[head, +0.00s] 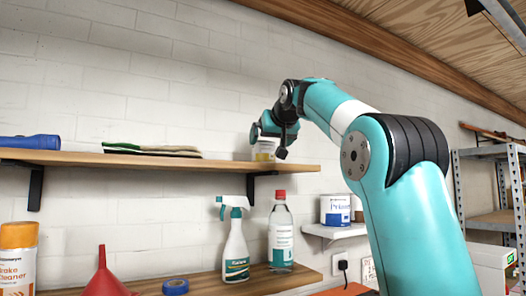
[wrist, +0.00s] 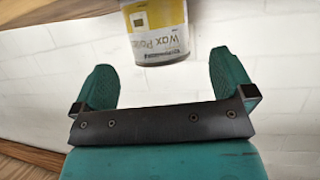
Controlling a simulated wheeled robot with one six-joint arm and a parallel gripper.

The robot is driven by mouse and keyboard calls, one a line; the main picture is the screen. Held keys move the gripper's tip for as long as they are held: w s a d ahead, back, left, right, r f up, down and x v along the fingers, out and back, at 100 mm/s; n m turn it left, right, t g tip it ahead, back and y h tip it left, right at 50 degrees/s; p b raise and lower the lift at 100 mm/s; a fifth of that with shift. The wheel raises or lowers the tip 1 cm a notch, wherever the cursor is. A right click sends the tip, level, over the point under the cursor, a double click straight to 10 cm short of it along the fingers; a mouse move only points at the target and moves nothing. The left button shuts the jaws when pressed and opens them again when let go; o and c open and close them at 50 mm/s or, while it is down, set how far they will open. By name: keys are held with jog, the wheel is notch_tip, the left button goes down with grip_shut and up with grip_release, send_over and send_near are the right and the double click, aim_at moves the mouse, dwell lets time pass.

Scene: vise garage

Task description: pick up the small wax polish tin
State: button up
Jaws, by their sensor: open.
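The wax polish tin (head: 264,151), white and yellow, stands on the upper wooden shelf near its right end. In the wrist view the tin (wrist: 157,32) shows at the top with its "Wax" label, cut off by the frame edge. My gripper (head: 257,134) is at the tin and partly covers it in the head view. In the wrist view my gripper (wrist: 163,66) is open, its two teal fingers apart. The tin appears between the finger lines, at or just beyond the tips, with a gap on each side. Contact is not visible.
The shelf (head: 225,163) also holds folded cloths (head: 150,149) and a blue flashlight (head: 30,142) to the left. Below are a spray bottle (head: 236,250), a clear red-capped bottle (head: 281,235), blue tape (head: 175,287), a red funnel (head: 104,280) and paint cans (head: 336,209).

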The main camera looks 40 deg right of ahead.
aim_at(264, 150)
jog(key=p+x, duration=0.3)
jog(key=x, duration=0.3)
jog(key=shift+w+d+f, duration=0.1)
jog(key=shift+w+d, duration=0.05)
jog(key=shift+w, duration=0.15)
jog(key=c, duration=1.1)
